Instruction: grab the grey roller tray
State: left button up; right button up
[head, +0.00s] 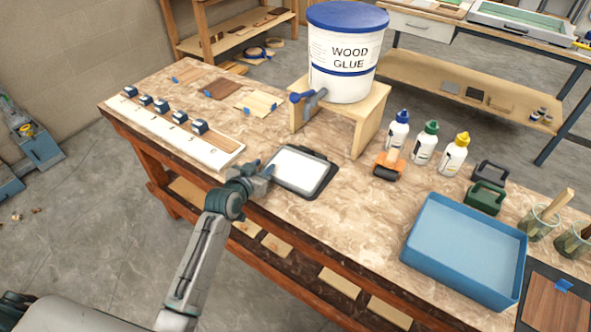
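The dark grey roller tray (323,183) lies on the workbench near its front edge, left of the middle of the head view. A white area fills most of its inside. My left arm reaches up from the bottom left. My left gripper (263,170) is at the tray's left edge, with its fingertips very close to the rim. The fingers are too small to tell whether they are open, or shut on the rim. My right gripper is not in view.
A wood glue bucket (346,60) stands on a wooden stand (365,118) behind the tray. An orange roller (388,165), glue bottles (424,145) and a blue bin (464,250) are to the right. A pale clamp board (165,128) lies left. Bare benchtop lies between tray and bin.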

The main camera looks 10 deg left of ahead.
aim_at(267, 163)
pick_arm(q)
jog(key=x, duration=0.4)
jog(key=shift+w+a+p, duration=0.1)
jog(key=shift+p, duration=0.25)
jog(key=shift+r, duration=0.1)
jog(key=shift+c, duration=0.2)
grip_shut()
jog(key=shift+r, duration=0.1)
